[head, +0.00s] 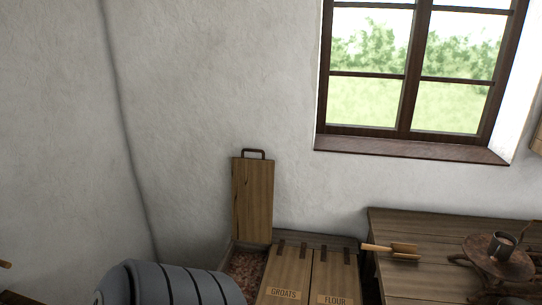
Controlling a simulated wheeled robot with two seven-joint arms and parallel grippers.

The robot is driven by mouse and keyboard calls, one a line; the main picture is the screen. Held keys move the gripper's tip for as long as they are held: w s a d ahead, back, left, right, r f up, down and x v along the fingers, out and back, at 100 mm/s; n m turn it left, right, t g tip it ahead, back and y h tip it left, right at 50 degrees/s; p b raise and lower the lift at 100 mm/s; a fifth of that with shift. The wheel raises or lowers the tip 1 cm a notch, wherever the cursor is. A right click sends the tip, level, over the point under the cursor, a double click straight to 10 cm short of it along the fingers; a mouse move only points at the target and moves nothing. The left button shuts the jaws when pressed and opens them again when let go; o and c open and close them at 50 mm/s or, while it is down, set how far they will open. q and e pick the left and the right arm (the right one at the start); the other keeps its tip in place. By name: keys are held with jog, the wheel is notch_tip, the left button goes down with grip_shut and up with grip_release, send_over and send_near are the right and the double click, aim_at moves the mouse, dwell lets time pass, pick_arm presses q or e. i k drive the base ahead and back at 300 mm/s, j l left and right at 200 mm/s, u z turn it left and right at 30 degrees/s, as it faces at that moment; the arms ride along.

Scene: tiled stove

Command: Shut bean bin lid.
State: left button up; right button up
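The bean bin's wooden lid (252,200) stands upright against the white wall, with a dark metal handle at its top edge. Below it the bin compartment (246,268) is open and shows reddish-brown beans inside. The front of this compartment is cut off by the lower picture edge and partly hidden at the lower left. Beside it on the right, the lids marked GROATS (284,291) and FLOUR (335,297) lie flat and shut. Neither of my grippers is in view.
A wooden table (400,283) stands to the right of the bins. A window (415,70) is above; the wall around the lid is bare.

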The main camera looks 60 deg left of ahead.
aim_at(253, 180)
jog(key=u, duration=2.15)
